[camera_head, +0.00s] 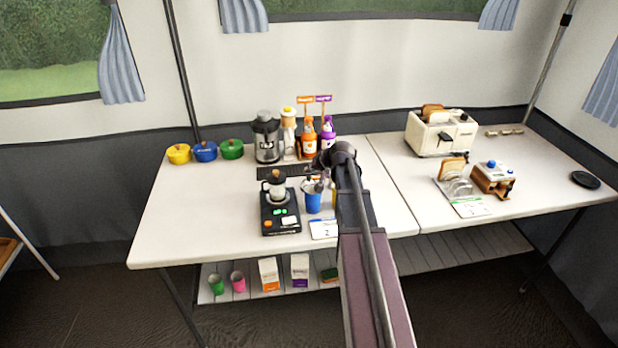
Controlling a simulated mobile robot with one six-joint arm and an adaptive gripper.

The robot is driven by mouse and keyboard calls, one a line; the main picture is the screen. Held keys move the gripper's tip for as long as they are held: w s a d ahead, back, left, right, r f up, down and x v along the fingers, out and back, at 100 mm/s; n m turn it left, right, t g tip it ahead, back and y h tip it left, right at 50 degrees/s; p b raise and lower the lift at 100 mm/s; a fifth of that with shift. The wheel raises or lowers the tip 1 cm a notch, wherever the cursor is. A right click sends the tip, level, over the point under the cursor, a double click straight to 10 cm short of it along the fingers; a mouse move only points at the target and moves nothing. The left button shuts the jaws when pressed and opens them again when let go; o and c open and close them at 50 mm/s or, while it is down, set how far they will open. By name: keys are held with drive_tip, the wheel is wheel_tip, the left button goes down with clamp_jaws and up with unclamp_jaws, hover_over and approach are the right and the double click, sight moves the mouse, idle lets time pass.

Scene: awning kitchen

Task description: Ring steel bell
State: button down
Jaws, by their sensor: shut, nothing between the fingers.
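My arm reaches forward over the white table (178,228). My gripper (319,180) is small and dark in this view.
Left of the gripper a small pot (277,190) sits on a black scale or hotplate (281,222). Behind stand a blender (267,140), an orange bottle (309,140) and a purple-capped bottle (328,138). A toaster (434,138) stands at right. The table's front left is clear.

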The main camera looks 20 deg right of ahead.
drive_tip(key=shift+s+f+b, duration=0.2)
drive_tip(key=shift+f+b, duration=0.6)
drive_tip(key=shift+b, duration=0.4)
idle(1.2)
idle(0.3)
drive_tip(key=shift+w+f, duration=0.3)
drive_tip(key=shift+f, duration=0.05)
drive_tip(key=shift+r, duration=0.15)
drive_tip(key=shift+s+r+p, duration=0.15)
drive_tip(key=shift+r+p, duration=0.9)
drive_tip(key=shift+p, duration=0.15)
